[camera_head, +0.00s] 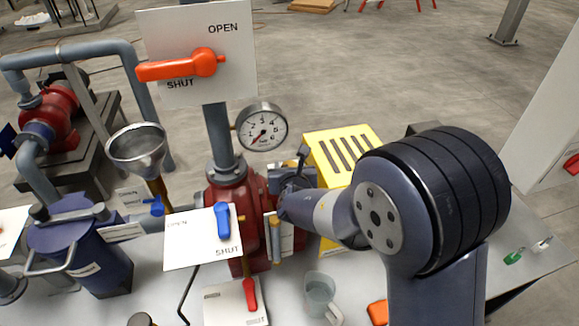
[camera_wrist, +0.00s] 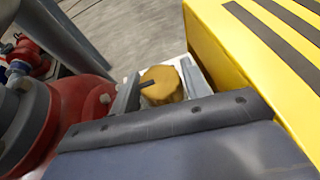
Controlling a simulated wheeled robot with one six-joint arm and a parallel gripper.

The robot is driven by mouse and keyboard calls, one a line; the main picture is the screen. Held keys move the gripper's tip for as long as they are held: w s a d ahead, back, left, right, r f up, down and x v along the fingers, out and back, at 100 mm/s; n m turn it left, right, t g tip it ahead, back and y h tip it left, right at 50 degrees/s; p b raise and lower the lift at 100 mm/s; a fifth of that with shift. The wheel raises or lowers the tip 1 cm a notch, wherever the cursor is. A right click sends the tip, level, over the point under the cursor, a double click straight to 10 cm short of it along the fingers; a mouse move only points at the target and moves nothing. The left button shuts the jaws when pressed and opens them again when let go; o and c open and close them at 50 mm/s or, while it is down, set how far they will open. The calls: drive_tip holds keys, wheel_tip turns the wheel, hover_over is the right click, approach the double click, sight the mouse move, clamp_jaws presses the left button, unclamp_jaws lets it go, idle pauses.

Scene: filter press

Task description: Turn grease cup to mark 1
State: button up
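The grease cup (camera_wrist: 162,84) is a brass-yellow round knob with a dark mark on its left side, seen in the wrist view. My gripper (camera_wrist: 161,82) has one finger on each side of it, and the cup nearly fills the gap. I cannot tell whether both fingers press on it. A white plate shows partly behind the cup, but no numbers on it can be read. In the head view my gripper (camera_head: 290,180) is beside the red pump body (camera_head: 228,205), and the cup is hidden there.
A yellow slotted guard (camera_head: 345,150) stands close on the right of my gripper; it also fills the right of the wrist view (camera_wrist: 235,50). A pressure gauge (camera_head: 262,127) and a blue-handled valve plate (camera_head: 190,240) are near. A clear jug (camera_head: 319,292) stands on the bench in front.

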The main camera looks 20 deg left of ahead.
drive_tip(key=c, duration=0.6)
drive_tip(key=shift+r+p, duration=0.2)
drive_tip(key=shift+p, duration=0.3)
drive_tip(key=shift+a+m+t+h+p, duration=0.1)
drive_tip(key=shift+m+t+h+p, duration=0.5)
drive_tip(key=shift+m+h+p, duration=0.4)
drive_tip(key=shift+m+t+h+p, duration=0.3)
drive_tip(key=shift+m+h+p, duration=0.5)
drive_tip(key=shift+h, duration=0.2)
drive_tip(key=shift+c, duration=0.2)
drive_tip(key=shift+f+m+h, duration=0.1)
drive_tip(key=shift+m+h, duration=0.4)
drive_tip(key=shift+h, duration=0.1)
drive_tip(key=o, duration=1)
drive_tip(key=shift+f, duration=0.1)
